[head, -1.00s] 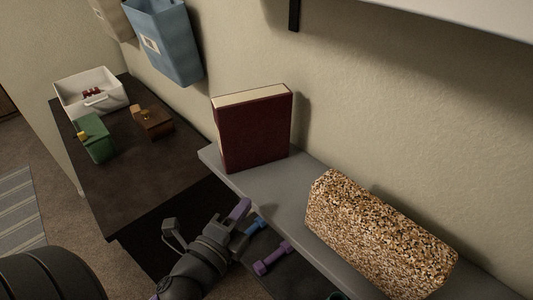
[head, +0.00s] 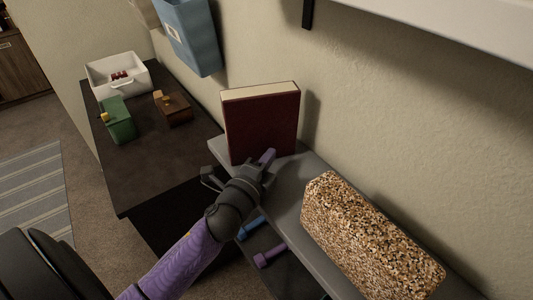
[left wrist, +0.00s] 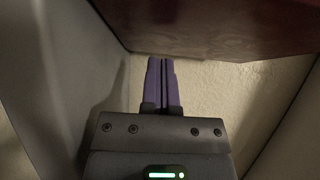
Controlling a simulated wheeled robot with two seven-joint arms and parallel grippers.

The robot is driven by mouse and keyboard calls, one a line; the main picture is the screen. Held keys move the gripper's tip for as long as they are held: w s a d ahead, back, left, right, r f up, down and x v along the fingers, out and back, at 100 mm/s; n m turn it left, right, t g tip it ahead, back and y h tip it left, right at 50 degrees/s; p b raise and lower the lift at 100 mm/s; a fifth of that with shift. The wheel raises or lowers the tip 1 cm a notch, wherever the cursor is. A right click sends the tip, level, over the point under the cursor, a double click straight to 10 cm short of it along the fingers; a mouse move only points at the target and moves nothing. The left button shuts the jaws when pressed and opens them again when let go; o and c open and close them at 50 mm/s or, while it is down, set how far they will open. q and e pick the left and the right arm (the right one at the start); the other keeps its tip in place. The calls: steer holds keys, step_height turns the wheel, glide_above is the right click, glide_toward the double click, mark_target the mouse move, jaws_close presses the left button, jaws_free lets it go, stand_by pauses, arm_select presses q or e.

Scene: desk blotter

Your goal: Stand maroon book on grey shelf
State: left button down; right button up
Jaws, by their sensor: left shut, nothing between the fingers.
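The maroon book (head: 262,124) stands upright on the grey shelf (head: 288,192), near its far left end and close to the wall. It also shows at the top of the left wrist view (left wrist: 215,25). My left gripper (head: 268,157) is shut and empty, just in front of the book's lower right part. In the left wrist view its purple fingers (left wrist: 162,80) are together, with their tips close to the book's edge; I cannot tell if they touch it. My right gripper is not in view.
A speckled block (head: 365,235) sits on the shelf's nearer part. Blue (head: 251,228) and purple dumbbells (head: 270,255) lie below the shelf. A dark cabinet at left holds a white bin (head: 118,78), a green box (head: 117,119) and a brown box (head: 173,108). A blue wall bin (head: 190,38) hangs above.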

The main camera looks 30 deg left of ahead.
mark_target(264, 147)
arm_select(q)
steer(key=shift+w+a, duration=0.3)
steer(key=shift+a, duration=0.05)
steer(key=shift+w+a, duration=0.85)
steer(key=shift+a, duration=0.1)
steer(key=shift+s, duration=0.1)
